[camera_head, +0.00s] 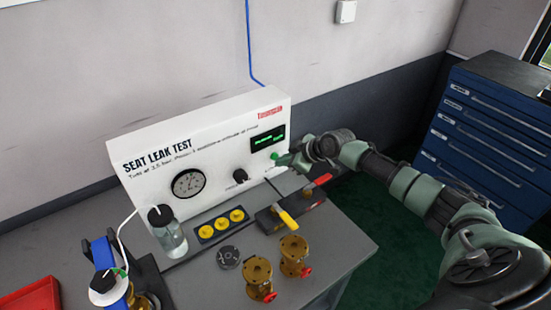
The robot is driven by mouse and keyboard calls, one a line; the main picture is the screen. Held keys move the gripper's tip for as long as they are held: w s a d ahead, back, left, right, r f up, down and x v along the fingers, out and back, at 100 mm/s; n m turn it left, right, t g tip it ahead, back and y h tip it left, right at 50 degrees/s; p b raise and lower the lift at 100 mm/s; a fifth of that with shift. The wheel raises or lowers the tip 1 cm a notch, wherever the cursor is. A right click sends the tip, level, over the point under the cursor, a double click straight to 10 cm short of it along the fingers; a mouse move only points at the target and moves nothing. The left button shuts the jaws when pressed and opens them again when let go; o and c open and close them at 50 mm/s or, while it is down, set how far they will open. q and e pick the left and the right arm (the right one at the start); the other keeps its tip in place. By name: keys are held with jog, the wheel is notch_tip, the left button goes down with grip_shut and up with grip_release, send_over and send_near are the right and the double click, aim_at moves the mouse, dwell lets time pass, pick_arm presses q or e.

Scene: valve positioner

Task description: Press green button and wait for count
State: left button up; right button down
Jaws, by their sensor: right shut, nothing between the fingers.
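The white seat leak test box (215,150) stands at the back of the grey bench. Its display (268,141) shows green text too small to read. The green button (274,155) is just below the display, mostly hidden by my right gripper (284,160). The gripper is shut and empty, with its tip at the button; I cannot tell whether it presses it. My left gripper is not in view.
On the bench (215,292) are brass valves (259,278), a black disc (228,257), a yellow-handled tool (289,220), a bottle (168,235) and a red tray (32,297). A blue drawer cabinet (484,135) stands at right.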

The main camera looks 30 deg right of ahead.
jog(key=shift+w+b, duration=0.4)
jog(key=shift+w, duration=0.05)
dwell(0.5)
jog(key=shift+s, duration=0.15)
jog(key=shift+s+p, duration=0.6)
jog(key=shift+s, duration=0.1)
jog(key=s+p, duration=0.3)
jog(key=s, duration=0.2)
jog(key=shift+d, duration=0.2)
jog(key=shift+s, duration=0.1)
dwell(0.6)
